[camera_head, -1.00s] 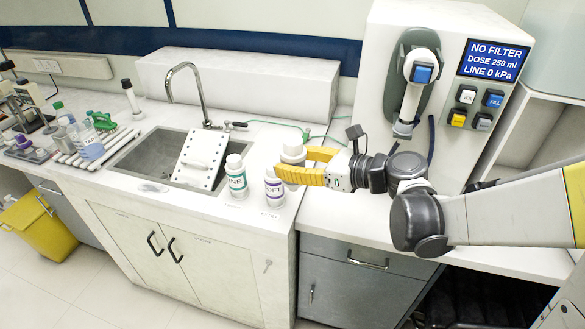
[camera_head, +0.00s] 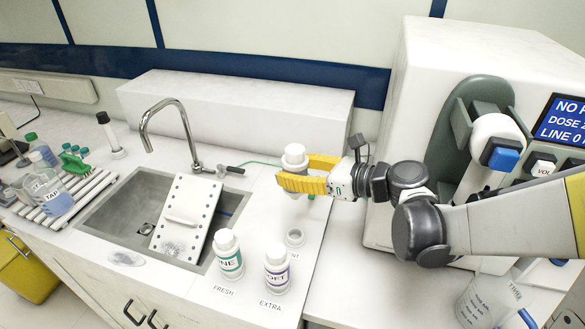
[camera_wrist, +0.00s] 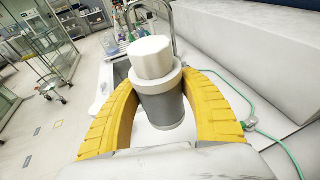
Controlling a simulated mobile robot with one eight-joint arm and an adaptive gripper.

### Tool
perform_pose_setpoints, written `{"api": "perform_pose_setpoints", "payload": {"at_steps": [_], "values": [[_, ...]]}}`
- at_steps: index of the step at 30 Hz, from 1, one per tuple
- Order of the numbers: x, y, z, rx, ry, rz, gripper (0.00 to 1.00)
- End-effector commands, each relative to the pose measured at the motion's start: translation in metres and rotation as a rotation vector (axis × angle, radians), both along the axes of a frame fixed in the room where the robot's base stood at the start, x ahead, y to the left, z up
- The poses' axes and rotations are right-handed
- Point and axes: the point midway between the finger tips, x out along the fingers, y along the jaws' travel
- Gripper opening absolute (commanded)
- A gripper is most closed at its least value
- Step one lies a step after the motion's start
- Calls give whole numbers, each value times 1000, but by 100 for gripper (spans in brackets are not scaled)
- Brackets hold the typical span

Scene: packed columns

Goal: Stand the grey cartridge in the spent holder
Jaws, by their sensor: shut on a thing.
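The grey cartridge (camera_head: 294,157) has a white cap and collar; its grey body (camera_wrist: 163,109) shows in the wrist view. My gripper (camera_head: 298,173) is shut on it, with yellow fingers on both sides of the body. It is held upright or nearly so, above the counter. A small white ring-shaped holder (camera_head: 295,238) stands on the counter, lower in the head view than the cartridge. Its opening looks empty. The label in front of it is partly hidden, with letters ending in "NT" showing, so it appears to be the spent holder.
The sink (camera_head: 150,222) is to the left. The dispenser (camera_head: 420,120) and a clear jug (camera_head: 485,298) are to the right.

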Motion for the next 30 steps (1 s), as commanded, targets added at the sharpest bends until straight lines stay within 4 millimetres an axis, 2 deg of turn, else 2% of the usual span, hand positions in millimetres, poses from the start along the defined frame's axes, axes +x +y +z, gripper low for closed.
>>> {"api": "perform_pose_setpoints", "payload": {"at_steps": [1,15,30], "values": [[0,0,-12,0,0,0,8],[0,0,-64,0,0,0,8],[0,0,-66,1,0,4,8]]}}
